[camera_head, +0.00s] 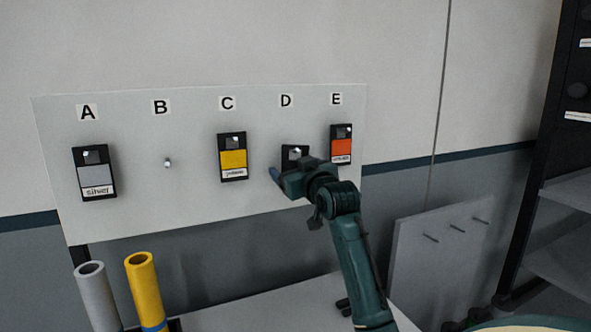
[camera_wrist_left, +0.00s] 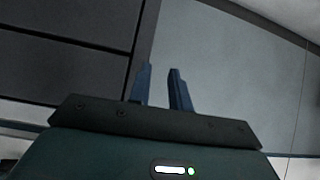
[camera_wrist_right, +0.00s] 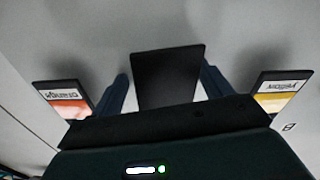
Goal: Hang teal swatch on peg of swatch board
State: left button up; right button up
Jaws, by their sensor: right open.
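The swatch board (camera_head: 190,205) stands against the wall, with labels A to E over its positions. A dark card (camera_head: 294,152) hangs under label D, its lower part hidden by my right gripper (camera_head: 274,176), so its colour and name do not show. In the right wrist view this dark card (camera_wrist_right: 168,78) lies between the two spread fingers of my right gripper (camera_wrist_right: 165,88), which stand apart from its sides. No teal face is visible. My left gripper (camera_wrist_left: 161,75) shows only in its wrist view, its fingers a little apart with nothing between them.
Silver (camera_head: 95,172), yellow (camera_head: 233,157) and orange (camera_head: 341,145) swatches hang under A, C and E. The peg (camera_head: 168,163) under B is bare. Grey (camera_head: 98,298) and yellow (camera_head: 144,290) rolls stand below the board. A panel with pegs (camera_head: 430,262) stands at the right.

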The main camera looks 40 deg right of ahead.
jog(key=shift+s, duration=0.1)
pick_arm(q)
jog(key=b, duration=0.3)
jog(key=shift+w+d+f, duration=0.15)
jog(key=shift+d+f, duration=0.15)
jog(key=shift+f, duration=0.1)
pick_arm(e)
jog(key=v, duration=1.3)
pick_arm(q)
jog(key=shift+w+t, duration=0.15)
jog(key=shift+t, duration=0.15)
jog(key=shift+r, duration=0.1)
